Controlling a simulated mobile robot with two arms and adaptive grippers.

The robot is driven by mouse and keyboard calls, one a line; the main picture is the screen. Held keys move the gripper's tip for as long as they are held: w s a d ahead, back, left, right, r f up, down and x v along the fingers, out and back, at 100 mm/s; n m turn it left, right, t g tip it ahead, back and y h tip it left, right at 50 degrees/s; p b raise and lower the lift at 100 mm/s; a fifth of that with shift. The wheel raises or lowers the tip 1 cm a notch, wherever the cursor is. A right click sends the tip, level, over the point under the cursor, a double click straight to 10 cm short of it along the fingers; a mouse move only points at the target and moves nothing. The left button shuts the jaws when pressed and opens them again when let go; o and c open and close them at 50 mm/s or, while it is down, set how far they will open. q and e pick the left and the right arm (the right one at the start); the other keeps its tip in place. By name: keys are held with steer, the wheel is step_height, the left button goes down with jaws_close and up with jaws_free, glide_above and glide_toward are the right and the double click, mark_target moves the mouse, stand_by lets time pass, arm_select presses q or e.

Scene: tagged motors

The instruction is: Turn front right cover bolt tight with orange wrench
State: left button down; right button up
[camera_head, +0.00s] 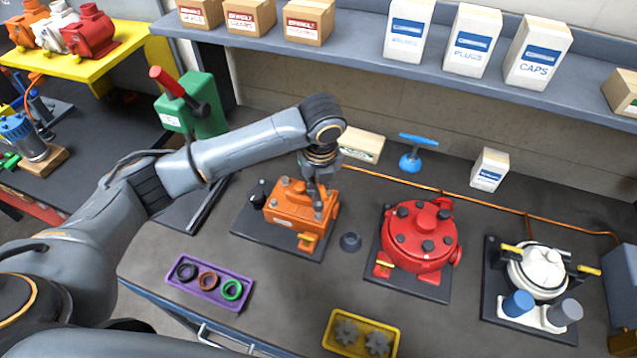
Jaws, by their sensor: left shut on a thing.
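An orange motor housing (290,207) with several grey bolts on top sits on a dark plate at the centre left. My left gripper (317,187) reaches down over its right part. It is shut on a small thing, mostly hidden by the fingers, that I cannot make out. A dark bolt-like piece shows just under the fingertips, at the housing's right side; I cannot tell whether they touch. No orange wrench can be clearly made out. A red round motor (419,235) with several dark bolts on its cover stands to the right. My right gripper is not in view.
A blue T-handled tool (417,152) stands behind. A purple tray (210,283) with rings and a yellow tray (361,334) with gears lie in front. A small dark cup (350,241) sits between the motors. A white motor (541,270) stands right. A shelf (360,46) with boxes runs behind.

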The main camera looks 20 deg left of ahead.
mark_target(316, 199)
arm_select(q)
steer(key=n, duration=0.6)
steer(key=shift+s+f+g+y, duration=0.1)
steer(key=shift+f+g+y, duration=0.2)
steer(key=shift+f, duration=0.05)
steer(key=n, duration=0.4)
steer(key=n+g, duration=0.1)
steer(key=n, duration=0.1)
steer(key=shift+s+a+f+n, duration=0.1)
steer(key=shift+s+f+n, duration=0.05)
steer(key=shift+f+n, duration=0.15)
steer(key=shift+f+b, duration=0.3)
steer(key=shift+f, duration=0.9)
